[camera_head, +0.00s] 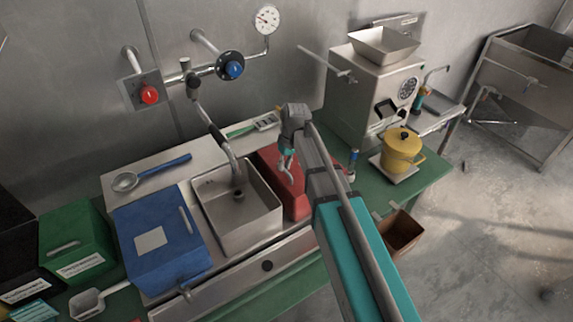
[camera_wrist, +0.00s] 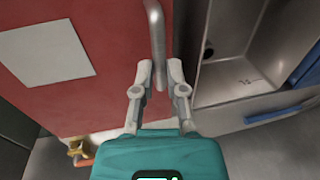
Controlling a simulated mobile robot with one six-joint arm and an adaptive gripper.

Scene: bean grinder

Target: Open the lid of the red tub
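The red tub (camera_head: 297,203) stands on the bench, right of the sink, partly hidden behind my arm. In the wrist view its red top (camera_wrist: 105,95) fills the left and middle, with a pale blank label. The lid looks shut. A grey metal bar handle (camera_wrist: 156,25) runs along the right edge of the red surface. My gripper (camera_wrist: 160,68) is at the near end of this handle, with one finger on each side and no clear gap, so it looks shut on it. In the head view my gripper (camera_head: 287,172) reaches down over the tub.
A metal sink (camera_head: 262,232) with a tap stands directly left of the red tub. A blue tub (camera_head: 180,245) and a green tub (camera_head: 85,235) are further left. A grinder (camera_head: 365,100) and a yellow pot (camera_head: 403,150) stand to the right.

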